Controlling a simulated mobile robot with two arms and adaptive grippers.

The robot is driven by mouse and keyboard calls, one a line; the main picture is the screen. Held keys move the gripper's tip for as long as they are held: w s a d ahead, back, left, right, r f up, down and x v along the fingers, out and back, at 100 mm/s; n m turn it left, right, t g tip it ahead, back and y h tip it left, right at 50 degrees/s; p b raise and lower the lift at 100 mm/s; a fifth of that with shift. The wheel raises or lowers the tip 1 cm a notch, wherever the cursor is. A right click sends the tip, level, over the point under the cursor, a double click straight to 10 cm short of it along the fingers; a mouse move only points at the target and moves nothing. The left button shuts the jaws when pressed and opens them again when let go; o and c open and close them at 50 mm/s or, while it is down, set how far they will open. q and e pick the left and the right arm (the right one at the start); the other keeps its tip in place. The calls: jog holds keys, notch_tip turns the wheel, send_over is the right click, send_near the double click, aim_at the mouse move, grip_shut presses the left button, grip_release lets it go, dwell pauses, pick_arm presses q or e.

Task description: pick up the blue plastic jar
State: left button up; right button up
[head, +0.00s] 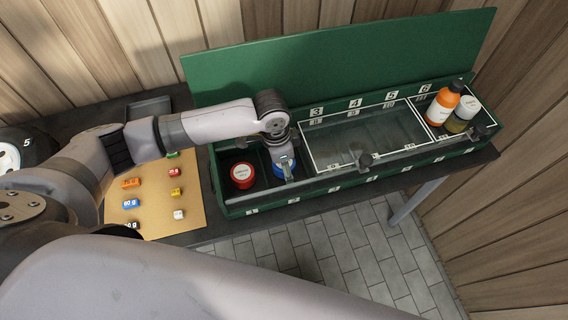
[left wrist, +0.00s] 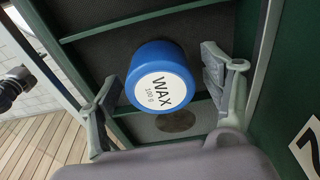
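The blue plastic jar (left wrist: 166,55) has a white lid label reading WAX 100 g. In the head view the jar (head: 279,172) sits in a left-hand compartment of the green box (head: 236,206), partly hidden by my left gripper (head: 285,168). In the left wrist view the left gripper (left wrist: 170,88) is open, one finger on each side of the jar, with gaps between the fingers and the jar. My right gripper is not in view.
A red-lidded jar (head: 242,174) stands left of the blue one. The box has a raised green lid (head: 335,62) behind and clear covers (head: 368,135). An orange bottle (head: 443,104) and a white-capped jar (head: 464,113) stand at the right. Small colored weights lie on a tan board (head: 154,196).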

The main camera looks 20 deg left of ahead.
pick_arm(q)
jog(key=c, duration=1.3)
jog(key=shift+r, duration=0.1)
